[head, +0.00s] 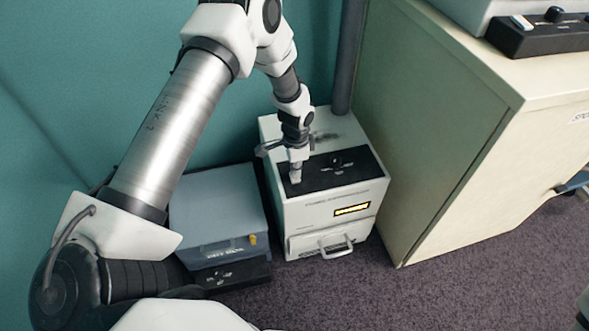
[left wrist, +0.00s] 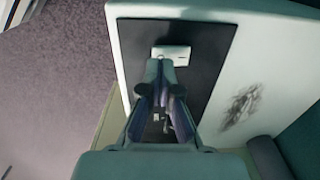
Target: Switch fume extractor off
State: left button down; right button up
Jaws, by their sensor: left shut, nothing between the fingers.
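The fume extractor (head: 331,211) is a white box on the floor with a black control panel (head: 350,175) on top, a lit yellow display and a front handle. My left gripper (head: 295,179) is shut and empty, with its tips down at the left part of the panel. In the left wrist view the closed fingertips (left wrist: 160,62) are at the near edge of a white rocker switch (left wrist: 171,52) on the black panel (left wrist: 205,75). I cannot tell whether they touch it. A dark knob (head: 336,160) stands further right on the panel. My right gripper is not in view.
A grey-blue box (head: 215,205) with a yellow switch stands left of the extractor. A beige cabinet (head: 430,120) stands close on the right, with a device (head: 540,35) on top. A dark pipe (head: 349,55) rises behind. Carpet (head: 440,285) is free in front.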

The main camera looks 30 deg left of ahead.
aim_at(296, 180)
pick_arm(q)
jog(key=shift+f+b, duration=0.7)
jog(key=shift+f, duration=0.5)
dwell(0.4)
notch_tip(296, 180, up, 7)
jog(key=p, duration=0.6)
jog(key=shift+r, duration=0.1)
